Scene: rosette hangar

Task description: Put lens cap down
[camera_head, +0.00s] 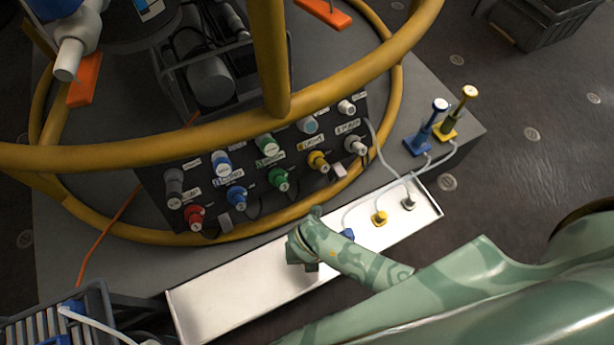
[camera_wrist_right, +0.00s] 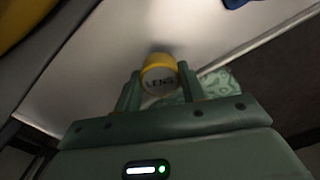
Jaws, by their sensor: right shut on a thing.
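The lens cap (camera_wrist_right: 158,76) is a short yellow cylinder with a pale end face reading "LENS". In the right wrist view it sits between the two fingers of my right gripper (camera_wrist_right: 158,84), which is shut on it. In the head view my right gripper (camera_head: 303,250) is over the middle of a long white tray (camera_head: 235,290). The gripper hides the cap there. The tray's pale surface lies behind the cap in the wrist view. I cannot tell whether the cap touches it. My left gripper is not in view.
Blue (camera_head: 347,234), yellow (camera_head: 380,218) and grey (camera_head: 408,203) pieces on cords lie at the tray's right end. The tray's left part is bare. A yellow tubular frame (camera_head: 345,80) and a panel of coloured connectors stand behind it. A dark crate (camera_head: 90,315) is at lower left.

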